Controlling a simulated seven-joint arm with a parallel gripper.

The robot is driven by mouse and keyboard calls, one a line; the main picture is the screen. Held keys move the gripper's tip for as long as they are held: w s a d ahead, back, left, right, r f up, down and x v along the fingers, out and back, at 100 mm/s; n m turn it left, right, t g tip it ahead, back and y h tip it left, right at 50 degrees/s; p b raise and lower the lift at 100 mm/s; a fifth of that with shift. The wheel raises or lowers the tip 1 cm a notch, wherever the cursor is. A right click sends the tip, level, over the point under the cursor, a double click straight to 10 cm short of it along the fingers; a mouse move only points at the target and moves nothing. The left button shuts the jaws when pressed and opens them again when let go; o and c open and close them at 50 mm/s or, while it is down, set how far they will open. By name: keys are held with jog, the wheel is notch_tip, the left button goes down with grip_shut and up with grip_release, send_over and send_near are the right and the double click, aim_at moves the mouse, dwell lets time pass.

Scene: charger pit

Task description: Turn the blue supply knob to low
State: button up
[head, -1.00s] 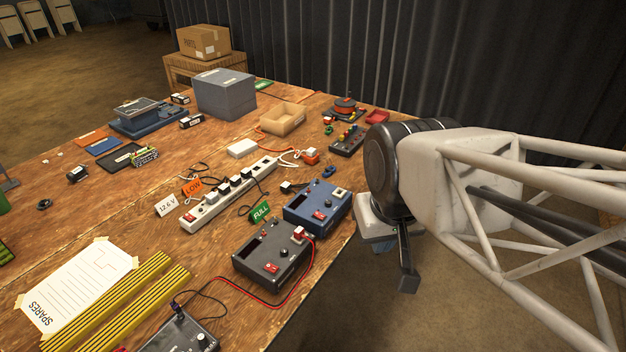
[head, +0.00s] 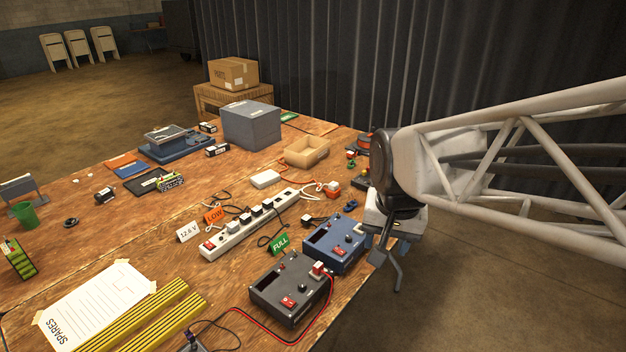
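The blue supply (head: 322,253) lies near the table's right edge, with a dark display, a red switch and small controls on its top. Its knob is too small for me to read its setting. My gripper (head: 387,270) hangs just right of the blue supply, past the table edge in the picture. Its two fingers show apart, with nothing seen between them. The gripper partly covers the supply's right end. An orange LOW card (head: 214,216) and a green FULL card (head: 280,243) stand near the white power strip.
A dark grey supply (head: 275,303) with a red lead sits in front of the blue one. The white power strip (head: 235,237) and its cables lie to the left. A cardboard tray (head: 306,151) and a grey box (head: 250,125) stand farther back.

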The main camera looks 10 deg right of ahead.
jog(key=w+f+m, duration=0.2)
jog(key=w+m, duration=0.2)
jog(key=w, duration=0.5)
jog(key=m+g, duration=0.2)
jog(key=m, duration=1)
send_over(349, 237)
jog(key=f, duration=2)
jog(key=shift+s+f, duration=0.2)
jog(key=shift+f, duration=0.05)
jog(key=shift+w+f+m, duration=0.25)
jog(key=shift+m, duration=0.05)
jog(key=shift+f, duration=0.1)
jog(key=shift+f, duration=3.8)
